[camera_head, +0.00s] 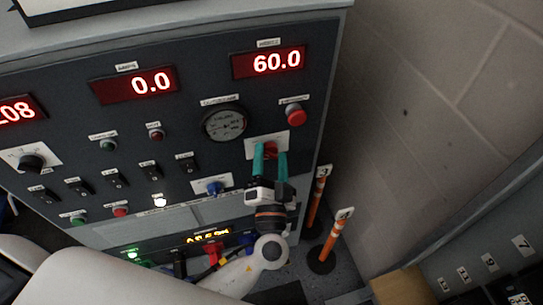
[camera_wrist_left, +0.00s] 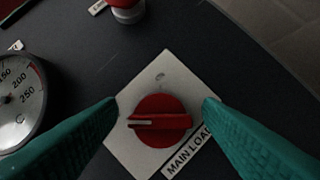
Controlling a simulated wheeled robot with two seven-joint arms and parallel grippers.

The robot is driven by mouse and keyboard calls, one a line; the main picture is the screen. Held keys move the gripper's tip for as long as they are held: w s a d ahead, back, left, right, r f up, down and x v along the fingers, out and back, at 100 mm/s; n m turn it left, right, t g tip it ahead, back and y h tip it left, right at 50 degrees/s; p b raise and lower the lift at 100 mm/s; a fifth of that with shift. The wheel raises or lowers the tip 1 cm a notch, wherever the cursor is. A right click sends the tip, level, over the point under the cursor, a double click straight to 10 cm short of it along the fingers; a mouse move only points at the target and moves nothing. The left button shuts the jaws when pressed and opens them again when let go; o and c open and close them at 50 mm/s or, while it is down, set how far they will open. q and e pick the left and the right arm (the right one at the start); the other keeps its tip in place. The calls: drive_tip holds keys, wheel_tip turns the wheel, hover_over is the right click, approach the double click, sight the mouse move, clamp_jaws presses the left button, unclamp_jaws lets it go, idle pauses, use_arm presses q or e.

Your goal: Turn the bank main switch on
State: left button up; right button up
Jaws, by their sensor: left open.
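A red rotary switch (camera_wrist_left: 160,121) sits on a white square plate (camera_wrist_left: 128,152) whose label reads "MAIN LOA…", the rest hidden by a finger. Its raised bar lies roughly level in the left wrist view, with a pale mark at its left end. My left gripper (camera_head: 270,150) is open, with teal fingers on either side of the switch. In the left wrist view a gap shows between each finger and the red knob. In the head view the fingers partly hide the switch. My right gripper is not in view.
A round gauge (camera_head: 224,123) is left of the switch, a red push button (camera_head: 295,115) above right, and a blue knob (camera_head: 211,188) below left. Displays read 0.0 (camera_head: 135,85) and 60.0 (camera_head: 268,63). Orange posts (camera_head: 331,241) stand on the floor right of the panel.

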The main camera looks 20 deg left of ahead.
use_arm(q)
drive_tip(key=c, duration=1)
drive_tip(key=shift+o, duration=0.2)
drive_tip(key=shift+r+m, duration=0.1)
drive_tip(key=shift+m, duration=0.4)
drive_tip(key=m+h+p, duration=0.1)
drive_tip(key=m+p, duration=0.1)
drive_tip(key=m, duration=0.1)
drive_tip(key=shift+r+g+h, duration=0.15)
drive_tip(key=shift+g+h, duration=0.25)
drive_tip(key=m+g+p, duration=0.1)
drive_tip(key=m+p, duration=0.2)
drive_tip(key=p, duration=0.2)
drive_tip(key=m+g+p, duration=0.2)
drive_tip(key=m+p, duration=0.2)
drive_tip(key=p, duration=0.1)
drive_tip(key=m+g+p, duration=0.1)
drive_tip(key=m+p, duration=0.3)
drive_tip(key=p, duration=0.1)
drive_tip(key=shift+r+g+h+p, duration=0.15)
drive_tip(key=shift+g+h+p, duration=0.15)
drive_tip(key=shift+h+p, duration=0.1)
drive_tip(key=shift+f+m+g+y+p, duration=0.3)
drive_tip(key=shift+m+g+p, duration=0.1)
drive_tip(key=shift+m+p, duration=0.65)
